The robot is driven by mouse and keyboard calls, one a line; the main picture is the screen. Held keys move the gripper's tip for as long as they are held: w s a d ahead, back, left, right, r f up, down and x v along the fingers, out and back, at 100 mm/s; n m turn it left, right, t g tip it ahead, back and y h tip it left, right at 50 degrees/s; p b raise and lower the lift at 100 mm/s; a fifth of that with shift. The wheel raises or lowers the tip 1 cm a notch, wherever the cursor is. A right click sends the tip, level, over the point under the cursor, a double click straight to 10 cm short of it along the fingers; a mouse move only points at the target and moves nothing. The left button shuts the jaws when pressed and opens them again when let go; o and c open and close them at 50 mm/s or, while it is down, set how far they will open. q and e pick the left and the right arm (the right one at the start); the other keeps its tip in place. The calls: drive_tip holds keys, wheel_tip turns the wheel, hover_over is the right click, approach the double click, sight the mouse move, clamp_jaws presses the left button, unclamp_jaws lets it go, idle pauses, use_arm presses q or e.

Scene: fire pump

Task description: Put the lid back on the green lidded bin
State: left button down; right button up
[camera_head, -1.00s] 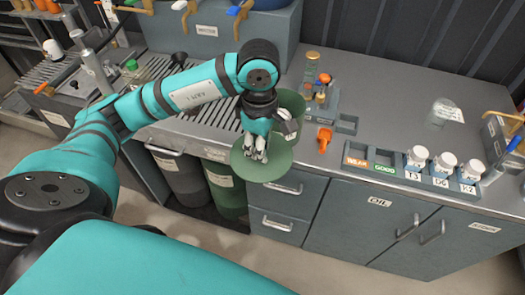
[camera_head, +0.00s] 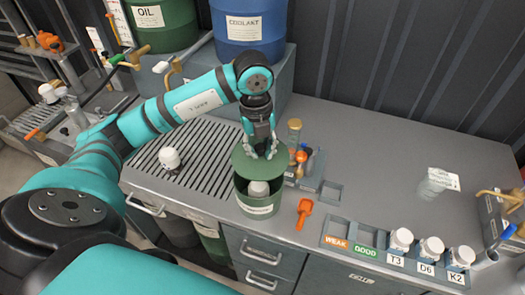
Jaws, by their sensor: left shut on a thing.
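The green bin (camera_head: 258,207) stands upright on the counter near its front edge, with a pale label on its front. A grey-white rounded object (camera_head: 258,188) shows inside its open mouth. My left gripper (camera_head: 262,152) is shut on the green lid (camera_head: 243,163), a flat round disc. The lid is held above the bin and appears set toward its back, so the front of the mouth stays uncovered. The gripper hides part of the lid. My right gripper is not in view.
Right of the bin are a small rack (camera_head: 310,170) with bottles and an orange scoop (camera_head: 305,212). A tray (camera_head: 352,242) marked WEAK and GOOD adjoins several white-capped jars (camera_head: 401,240). A white-capped item (camera_head: 170,160) stands on the left grating. The counter's right middle is mostly clear.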

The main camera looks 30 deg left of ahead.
use_arm(q)
drive_tip(key=shift+s, duration=0.1)
drive_tip(key=shift+s+f+b, duration=0.3)
drive_tip(key=shift+f+b, duration=0.2)
drive_tip(key=shift+f, duration=0.05)
drive_tip(key=shift+s+f+b, duration=0.25)
drive_tip(key=shift+f+b, duration=0.2)
drive_tip(key=shift+f, duration=0.05)
drive_tip(key=shift+w+f+b, duration=0.15)
drive_tip(key=shift+f+b, duration=1.25)
drive_tip(key=shift+f, duration=0.55)
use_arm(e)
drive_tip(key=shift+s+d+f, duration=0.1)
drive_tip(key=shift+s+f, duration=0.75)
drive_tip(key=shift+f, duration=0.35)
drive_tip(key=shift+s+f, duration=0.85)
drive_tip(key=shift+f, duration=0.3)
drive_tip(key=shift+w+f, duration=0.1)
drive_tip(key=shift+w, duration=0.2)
use_arm(q)
drive_tip(key=shift+f+b, duration=0.25)
drive_tip(key=shift+b, duration=0.3)
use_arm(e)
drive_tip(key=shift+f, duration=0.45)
use_arm(q)
drive_tip(key=c, duration=0.5)
unclamp_jaws()
drive_tip(key=shift+c, duration=0.2)
